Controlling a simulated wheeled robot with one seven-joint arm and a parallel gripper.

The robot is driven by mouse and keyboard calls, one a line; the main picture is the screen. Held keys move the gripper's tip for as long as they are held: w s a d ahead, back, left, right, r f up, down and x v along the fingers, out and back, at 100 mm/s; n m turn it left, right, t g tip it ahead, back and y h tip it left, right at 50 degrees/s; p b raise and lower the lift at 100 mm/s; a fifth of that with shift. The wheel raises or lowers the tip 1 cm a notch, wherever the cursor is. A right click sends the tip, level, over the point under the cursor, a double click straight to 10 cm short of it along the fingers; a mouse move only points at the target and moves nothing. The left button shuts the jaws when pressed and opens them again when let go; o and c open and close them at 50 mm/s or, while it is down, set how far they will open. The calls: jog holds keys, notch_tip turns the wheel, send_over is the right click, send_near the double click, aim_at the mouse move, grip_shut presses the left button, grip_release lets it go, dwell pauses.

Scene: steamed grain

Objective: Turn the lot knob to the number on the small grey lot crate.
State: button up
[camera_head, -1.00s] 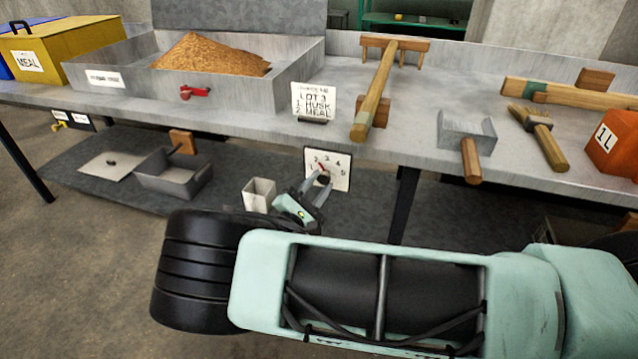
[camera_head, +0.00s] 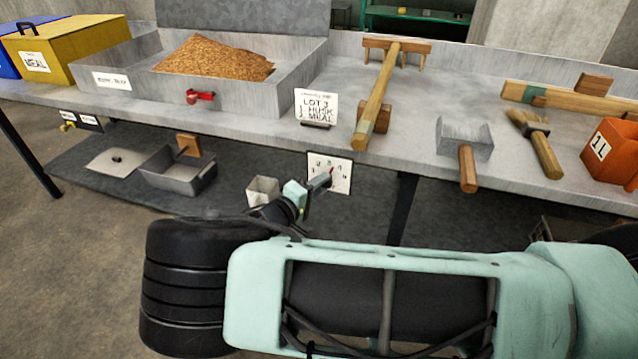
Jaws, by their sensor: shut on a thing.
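The lot knob sits on a white dial plate (camera_head: 343,176) with numbers around it, on the front below the bench top. A red pointer mark (camera_head: 331,171) shows on the dial, pointing up and slightly right, seemingly near the 3; the small digits are hard to read. My gripper (camera_head: 325,179) is shut on the knob and hides most of it. A small grey open box (camera_head: 263,191), perhaps the lot crate, stands on the lower shelf left of my gripper. No number on it is legible.
A white card (camera_head: 316,104) reading "LOT 3, HUSK, MEAL" stands on the bench above the dial. A grain tray (camera_head: 265,97) with a red handle is at left. A rake (camera_head: 376,100), scoop (camera_head: 466,140), brush (camera_head: 541,147) and orange container (camera_head: 612,152) are at right.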

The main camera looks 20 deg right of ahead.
jog(key=m+y, duration=0.1)
jog(key=m, duration=0.2)
jog(key=m+y, duration=0.2)
jog(key=m, duration=0.1)
jog(key=m+y, duration=0.2)
jog(key=m, duration=0.1)
jog(key=shift+s+d+r+t, duration=0.25)
jog(key=shift+r+t, duration=0.1)
jog(key=shift+t, duration=0.05)
dwell(0.6)
jog(key=o, duration=1)
jog(key=shift+c, duration=0.2)
jog(key=shift+r, duration=0.1)
